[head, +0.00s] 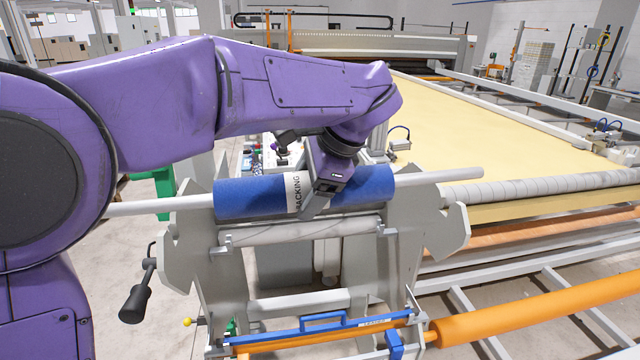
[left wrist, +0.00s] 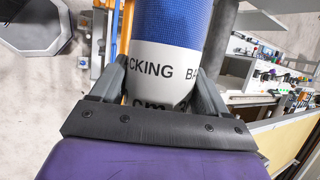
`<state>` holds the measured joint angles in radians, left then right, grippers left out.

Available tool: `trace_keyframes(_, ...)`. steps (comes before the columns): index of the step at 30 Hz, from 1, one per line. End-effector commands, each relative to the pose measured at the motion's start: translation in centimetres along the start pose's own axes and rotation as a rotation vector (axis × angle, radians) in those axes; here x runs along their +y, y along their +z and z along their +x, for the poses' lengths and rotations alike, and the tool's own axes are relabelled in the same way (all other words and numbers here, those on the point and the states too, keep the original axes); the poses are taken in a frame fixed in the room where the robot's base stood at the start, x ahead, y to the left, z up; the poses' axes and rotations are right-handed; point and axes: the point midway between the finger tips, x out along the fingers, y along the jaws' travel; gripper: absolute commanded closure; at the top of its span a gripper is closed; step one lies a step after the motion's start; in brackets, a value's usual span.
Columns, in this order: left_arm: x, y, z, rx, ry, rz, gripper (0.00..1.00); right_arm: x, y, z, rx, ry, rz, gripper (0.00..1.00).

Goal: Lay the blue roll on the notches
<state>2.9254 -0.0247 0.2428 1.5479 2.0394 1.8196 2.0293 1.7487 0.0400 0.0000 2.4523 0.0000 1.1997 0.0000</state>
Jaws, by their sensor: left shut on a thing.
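The blue roll (head: 250,198) has a white band lettered "BACKING" and sits on a pale rod (head: 440,177) that sticks out at both ends. My left gripper (head: 325,190) reaches down over the roll's middle and is shut on it. In the left wrist view its fingers (left wrist: 162,88) flank the white band of the roll (left wrist: 170,22). The roll lies across the stand, at the tops of the grey left plate (head: 200,268) and right plate (head: 442,232) with their cut-out edges. I cannot tell whether the rod touches the notches. My right gripper is not in view.
A paler roller (head: 300,229) lies below the blue roll. A black-handled crank (head: 135,302) is at the stand's left. A blue-handled bar (head: 322,322) and an orange roll (head: 540,308) are in front. A yellow quilting bed (head: 480,120) stretches away behind right.

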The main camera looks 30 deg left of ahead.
Motion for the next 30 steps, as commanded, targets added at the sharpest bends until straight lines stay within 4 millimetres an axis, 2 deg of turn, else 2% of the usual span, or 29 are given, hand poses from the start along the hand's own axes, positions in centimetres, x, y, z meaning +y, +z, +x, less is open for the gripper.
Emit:
trace_keyframes(1, -0.4, -1.0, 1.0, -0.005, 0.005, 0.002, 0.8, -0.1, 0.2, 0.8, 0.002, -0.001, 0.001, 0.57)
trace_keyframes(3, -0.9, -2.0, 1.9, -0.011, 0.012, 0.006, 0.8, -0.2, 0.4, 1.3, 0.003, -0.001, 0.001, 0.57)
trace_keyframes(6, -1.1, -2.7, 2.7, -0.014, 0.015, 0.007, 0.8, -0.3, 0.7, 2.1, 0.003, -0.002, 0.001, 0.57)
trace_keyframes(11, -0.7, -2.9, 3.5, -0.012, 0.015, 0.004, 0.8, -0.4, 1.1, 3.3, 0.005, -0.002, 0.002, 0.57)
trace_keyframes(18, 0.9, -2.5, 4.1, -0.001, 0.004, 0.002, 0.8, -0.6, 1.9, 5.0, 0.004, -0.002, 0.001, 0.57)
trace_keyframes(30, 0.8, -4.5, 7.0, -0.01, 0.015, 0.006, 0.8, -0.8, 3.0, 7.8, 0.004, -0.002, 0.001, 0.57)
